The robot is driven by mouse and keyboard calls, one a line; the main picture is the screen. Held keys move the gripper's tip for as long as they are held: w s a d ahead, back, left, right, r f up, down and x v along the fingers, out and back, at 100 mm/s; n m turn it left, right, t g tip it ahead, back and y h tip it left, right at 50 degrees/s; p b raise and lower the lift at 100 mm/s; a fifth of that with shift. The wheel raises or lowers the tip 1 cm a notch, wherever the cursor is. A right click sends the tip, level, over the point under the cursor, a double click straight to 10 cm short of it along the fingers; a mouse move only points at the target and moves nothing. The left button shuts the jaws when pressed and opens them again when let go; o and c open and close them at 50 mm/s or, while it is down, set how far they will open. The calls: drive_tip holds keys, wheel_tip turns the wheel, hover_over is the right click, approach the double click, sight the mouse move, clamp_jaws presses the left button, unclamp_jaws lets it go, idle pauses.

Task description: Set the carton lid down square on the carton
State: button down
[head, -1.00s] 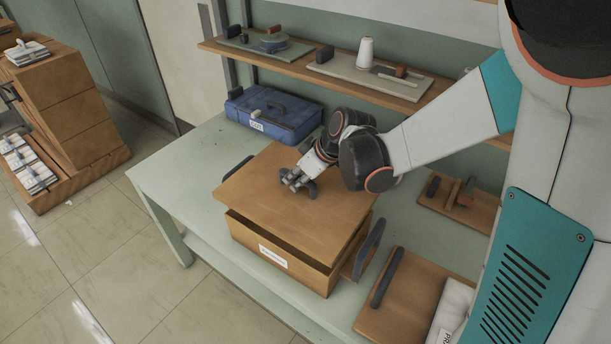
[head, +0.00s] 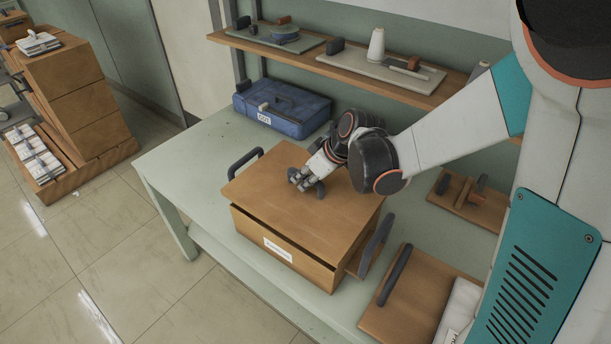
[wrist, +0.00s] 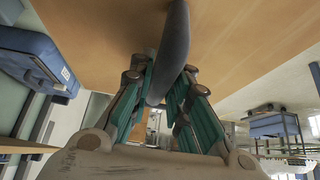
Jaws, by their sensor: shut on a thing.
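The carton lid (head: 342,208) is a flat brown board with a dark handle (head: 319,189) on top. My gripper (head: 304,181) is shut on this handle, which shows between the fingers in the wrist view (wrist: 174,45). The lid lies over the brown carton (head: 312,268), which stands on the table with a white label on its front. A thin dark gap shows between the lid's front edge and the carton's front wall. The lid looks nearly in line with the carton. Contact at the back is hidden.
Dark upright handles stand at the carton's left (head: 245,165) and right (head: 376,245). A blue case (head: 283,110) sits behind on the pale green table (head: 180,160). A brown board with a dark handle (head: 394,275) lies at the right. A shelf (head: 345,75) runs above the back.

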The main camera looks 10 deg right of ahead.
sight(308, 191)
drive_tip(key=shift+f+b, duration=1.15)
drive_tip(key=shift+f, duration=0.55)
drive_tip(key=shift+f+b, duration=1.4)
drive_tip(key=shift+b, duration=0.05)
idle(0.7)
drive_tip(key=c, duration=1.4)
unclamp_jaws()
drive_tip(key=shift+c, duration=0.2)
drive_tip(key=v, duration=1.2)
drive_tip(key=shift+r, duration=0.1)
drive_tip(key=shift+s, duration=0.15)
